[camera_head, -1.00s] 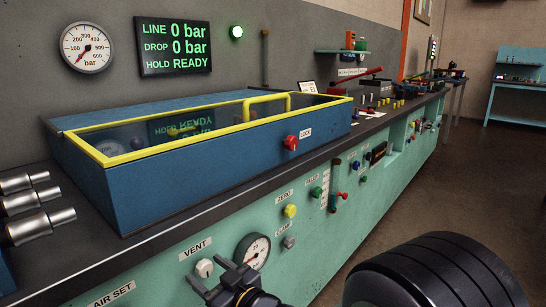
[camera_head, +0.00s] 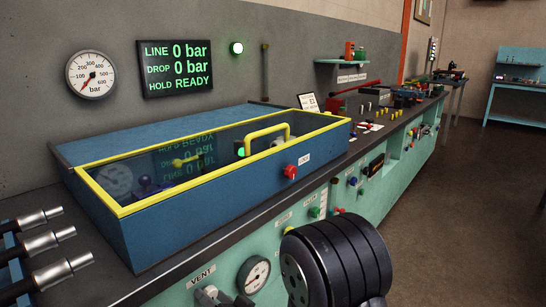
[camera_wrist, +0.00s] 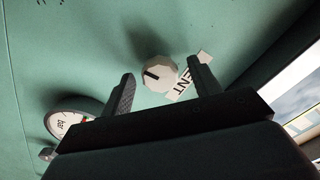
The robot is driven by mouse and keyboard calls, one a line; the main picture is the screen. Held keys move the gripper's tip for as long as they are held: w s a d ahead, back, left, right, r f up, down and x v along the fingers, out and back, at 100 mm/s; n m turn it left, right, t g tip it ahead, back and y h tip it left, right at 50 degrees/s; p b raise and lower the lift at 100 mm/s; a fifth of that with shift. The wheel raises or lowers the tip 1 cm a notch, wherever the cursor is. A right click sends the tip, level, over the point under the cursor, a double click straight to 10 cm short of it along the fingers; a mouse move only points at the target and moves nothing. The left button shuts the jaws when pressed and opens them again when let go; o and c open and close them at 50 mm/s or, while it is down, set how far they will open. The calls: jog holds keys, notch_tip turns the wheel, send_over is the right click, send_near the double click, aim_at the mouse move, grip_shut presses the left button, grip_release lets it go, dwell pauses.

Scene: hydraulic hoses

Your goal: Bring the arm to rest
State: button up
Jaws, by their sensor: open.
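My gripper (camera_wrist: 160,70) is open, its two dark fingers apart in the wrist view. The pale vent knob (camera_wrist: 159,74) shows between the fingertips, with nothing held. I cannot tell how far in front of the knob the fingers are. In the head view my dark arm link stands at the bottom centre, in front of the green bench front. Only a small dark part near the vent knob (camera_head: 208,293) may be my gripper there; the rest is hidden or out of frame.
A blue box with a yellow-framed clear lid (camera_head: 215,165) stands shut on the bench. Metal hose ends (camera_head: 55,245) lie at left. A small gauge (camera_head: 253,275) and several knobs line the bench front. The floor (camera_head: 470,220) at right is clear.

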jog(key=shift+s+d, duration=0.1)
jog(key=shift+d, duration=0.1)
jog(key=shift+v, duration=0.9)
